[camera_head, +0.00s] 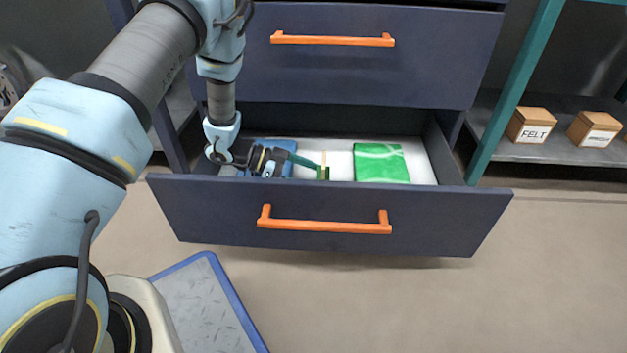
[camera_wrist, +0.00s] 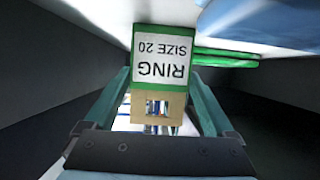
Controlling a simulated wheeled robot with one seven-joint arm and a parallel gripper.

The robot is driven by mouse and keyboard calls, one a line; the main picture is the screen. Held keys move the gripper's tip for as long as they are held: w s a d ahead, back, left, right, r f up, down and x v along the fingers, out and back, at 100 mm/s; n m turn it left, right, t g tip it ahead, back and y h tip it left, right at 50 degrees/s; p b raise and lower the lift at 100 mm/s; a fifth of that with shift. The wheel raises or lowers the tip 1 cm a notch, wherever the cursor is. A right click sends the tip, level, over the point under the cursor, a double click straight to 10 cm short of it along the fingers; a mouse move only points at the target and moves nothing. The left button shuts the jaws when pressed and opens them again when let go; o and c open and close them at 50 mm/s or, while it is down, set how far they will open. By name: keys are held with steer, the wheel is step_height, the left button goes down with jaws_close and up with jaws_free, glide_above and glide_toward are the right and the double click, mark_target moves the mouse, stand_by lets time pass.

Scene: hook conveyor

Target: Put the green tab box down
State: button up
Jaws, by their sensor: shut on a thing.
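The green tab box (camera_wrist: 160,70) is a small tan carton with a green edge and a white label reading "RING SIZE 20", upside down in the wrist view. My gripper (camera_wrist: 158,92) is shut on it, one teal finger on each side. In the head view my gripper (camera_head: 312,165) reaches low into the open drawer (camera_head: 330,215). The box (camera_head: 324,174) shows there only as a small green and tan piece at the fingertips, over the pale drawer floor. I cannot tell whether it touches the floor.
A green packet (camera_head: 381,163) lies in the drawer right of the box. A blue item (camera_head: 280,145) lies behind my gripper on the left. The drawer's front wall and sides surround my gripper. A closed drawer (camera_head: 380,65) is above. Two tan boxes, one labelled FELT (camera_head: 531,125), sit on a right shelf.

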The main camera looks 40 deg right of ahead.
steer(key=o, duration=1.1)
steer(key=shift+a+r, duration=0.1)
steer(key=shift+r, duration=0.05)
steer(key=p+v, duration=0.5)
steer(key=v, duration=0.7)
